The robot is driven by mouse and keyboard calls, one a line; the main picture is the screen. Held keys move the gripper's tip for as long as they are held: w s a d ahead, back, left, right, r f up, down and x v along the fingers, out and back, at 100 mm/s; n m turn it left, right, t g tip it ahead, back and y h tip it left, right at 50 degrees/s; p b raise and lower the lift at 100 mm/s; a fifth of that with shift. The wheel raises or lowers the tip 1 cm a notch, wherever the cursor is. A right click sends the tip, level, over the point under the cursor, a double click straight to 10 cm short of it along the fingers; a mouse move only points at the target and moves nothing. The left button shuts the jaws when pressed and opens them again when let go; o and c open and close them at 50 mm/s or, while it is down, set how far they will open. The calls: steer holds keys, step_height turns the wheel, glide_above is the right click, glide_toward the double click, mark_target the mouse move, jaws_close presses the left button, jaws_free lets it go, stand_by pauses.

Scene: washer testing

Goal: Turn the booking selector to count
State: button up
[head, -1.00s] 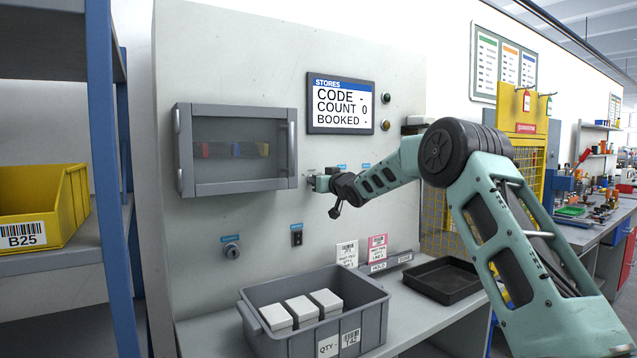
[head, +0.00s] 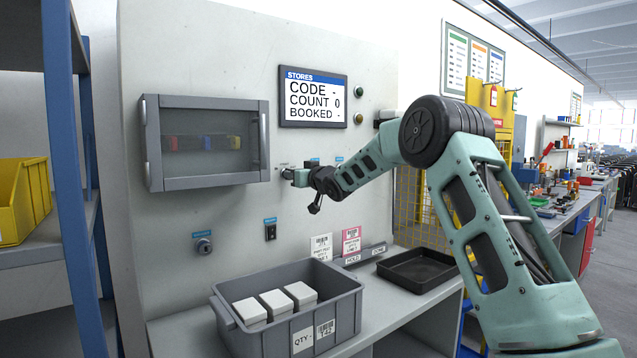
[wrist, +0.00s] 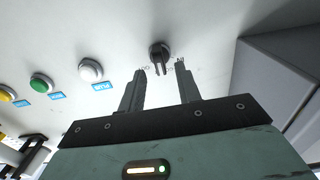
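The booking selector (wrist: 159,52) is a black knob with a bar handle on the pale panel, seen in the wrist view. Small labels beside it are too blurred to read. My gripper (wrist: 160,68) is open, with one fingertip on each side of the handle; I cannot tell whether either touches it. In the head view my gripper (head: 286,175) is at the panel, right of the glass-fronted box, and hides the selector. The display (head: 313,98) reads CODE -, COUNT 0, BOOKED -.
White (wrist: 90,70), green (wrist: 41,83) and yellow (wrist: 7,94) buttons sit left of the selector in the wrist view. The glass-fronted box (head: 208,184) juts out beside my gripper. A grey bin (head: 346,306) with white boxes and a black tray (head: 420,284) stand below.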

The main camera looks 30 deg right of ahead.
steer(key=s+b, duration=0.2)
steer(key=s, duration=1.2)
steer(key=shift+s+d, duration=0.25)
